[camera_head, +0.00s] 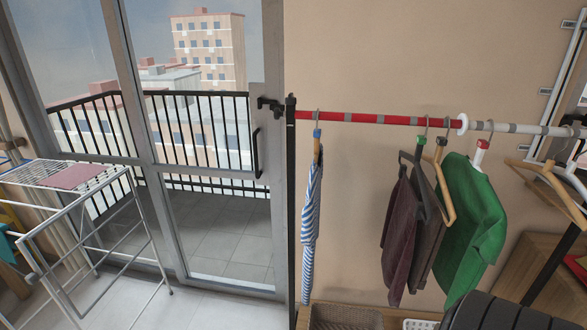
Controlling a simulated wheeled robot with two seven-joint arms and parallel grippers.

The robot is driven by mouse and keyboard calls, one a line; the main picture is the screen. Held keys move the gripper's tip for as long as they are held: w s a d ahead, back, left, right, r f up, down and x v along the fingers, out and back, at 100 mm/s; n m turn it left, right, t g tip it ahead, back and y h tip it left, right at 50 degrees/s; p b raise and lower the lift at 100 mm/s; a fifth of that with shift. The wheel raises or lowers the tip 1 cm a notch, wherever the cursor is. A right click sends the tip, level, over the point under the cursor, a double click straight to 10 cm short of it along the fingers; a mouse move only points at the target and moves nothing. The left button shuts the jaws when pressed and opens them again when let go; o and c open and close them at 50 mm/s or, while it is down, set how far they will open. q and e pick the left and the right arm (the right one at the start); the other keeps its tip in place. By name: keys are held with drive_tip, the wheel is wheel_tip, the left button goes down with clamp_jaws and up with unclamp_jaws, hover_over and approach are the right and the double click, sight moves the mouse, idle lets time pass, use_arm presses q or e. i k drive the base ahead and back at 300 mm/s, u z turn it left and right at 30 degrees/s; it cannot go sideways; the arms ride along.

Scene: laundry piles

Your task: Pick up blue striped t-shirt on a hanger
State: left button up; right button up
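The blue and white striped t-shirt (311,225) hangs at the left end of the clothes rail (380,119), seen nearly edge-on. Its hanger (317,150) looks wooden with a blue piece near the top, and its hook goes over the red part of the rail. The shirt hangs apart from the other clothes, close to the black rail post (292,200). Neither of my grippers is in view.
Dark maroon clothes (397,235) and a green shirt (470,225) hang further right, with bare wooden hangers (548,180) beyond. A woven basket (345,317) sits below. A drying rack (75,215) stands left before the glass balcony door (205,150). A dark ribbed object (505,315) fills the bottom right.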

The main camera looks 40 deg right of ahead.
sight(311, 214)
drive_tip(key=z, duration=0.95)
drive_tip(key=i, duration=0.9)
drive_tip(key=z, duration=0.75)
